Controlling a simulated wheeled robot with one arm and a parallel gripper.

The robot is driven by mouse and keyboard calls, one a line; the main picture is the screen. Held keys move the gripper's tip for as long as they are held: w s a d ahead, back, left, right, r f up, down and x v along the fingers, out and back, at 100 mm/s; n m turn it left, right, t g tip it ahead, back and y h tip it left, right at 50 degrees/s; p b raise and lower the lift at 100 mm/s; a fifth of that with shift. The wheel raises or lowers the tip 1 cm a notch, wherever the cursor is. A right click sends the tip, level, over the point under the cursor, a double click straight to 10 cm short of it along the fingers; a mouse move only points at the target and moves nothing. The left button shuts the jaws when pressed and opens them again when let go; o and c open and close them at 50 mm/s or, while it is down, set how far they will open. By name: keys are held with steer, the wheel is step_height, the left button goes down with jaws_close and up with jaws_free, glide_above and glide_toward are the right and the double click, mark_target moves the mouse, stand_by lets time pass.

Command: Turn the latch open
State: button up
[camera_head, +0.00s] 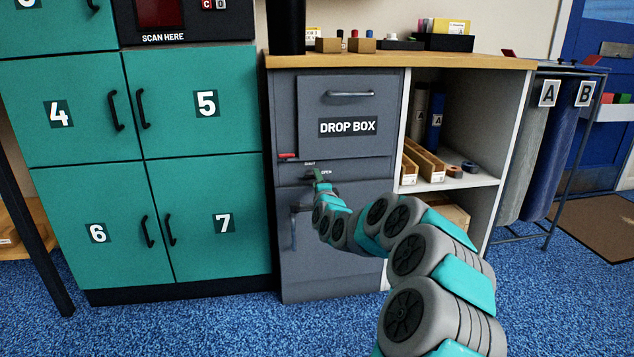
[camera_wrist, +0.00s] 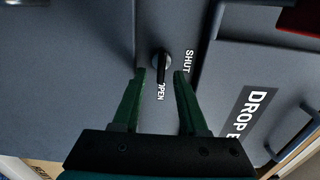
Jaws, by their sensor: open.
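The latch is a small black turn lever (camera_wrist: 161,65) on the grey drop box cabinet front. In the wrist view it runs from its round knob down toward the OPEN label (camera_wrist: 160,93), which it partly covers. The SHUT label (camera_wrist: 188,64) is to the right of the knob. My gripper (camera_wrist: 160,74) is open, with one dark green finger on each side of the lever. Small gaps show between lever and fingers; I cannot tell the depth. In the head view my gripper (camera_head: 317,175) is at the strip below the DROP BOX door (camera_head: 345,104) and hides most of the latch.
Teal lockers (camera_head: 205,215) stand to the left of the cabinet. An open shelf (camera_head: 470,178) with binders and boxes is on the right. A lower door handle (camera_head: 294,230) sits below my gripper. Blue carpet (camera_head: 200,325) in front is clear.

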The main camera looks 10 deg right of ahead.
steer(key=s, duration=0.7)
steer(key=shift+s+p, duration=0.3)
steer(key=shift+s, duration=0.05)
